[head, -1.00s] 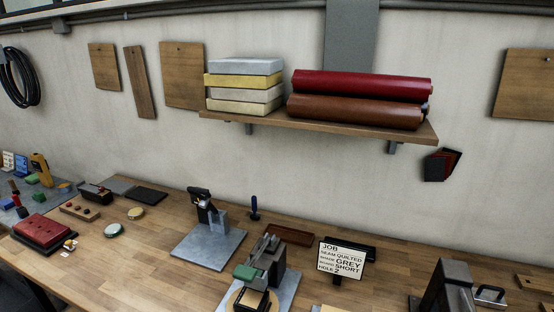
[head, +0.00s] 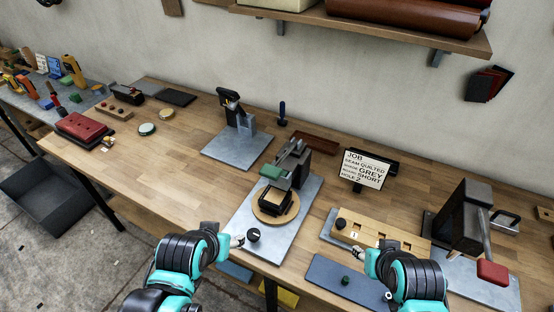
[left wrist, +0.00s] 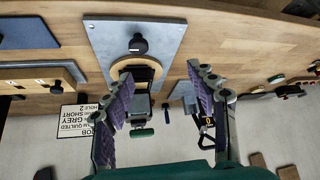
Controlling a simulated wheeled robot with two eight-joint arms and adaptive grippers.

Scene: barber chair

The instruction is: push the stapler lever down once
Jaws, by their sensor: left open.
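A black lever-topped device that looks like the stapler (head: 232,104) stands upright on a grey metal plate (head: 228,153) at the middle back of the bench. In the left wrist view it seems to be the dark device (left wrist: 207,122) near the right finger. My left gripper (head: 238,240) is at the bench's front edge, beside a black knob, well apart from the stapler. In the left wrist view the left gripper (left wrist: 160,82) has its purple-padded fingers spread, with nothing held. My right gripper (head: 362,256) is at the front right by a wooden block; its fingers are too small to read.
A job sign (head: 362,169), a slotted wooden block (head: 408,238) and a dark press (head: 457,215) are to the right.

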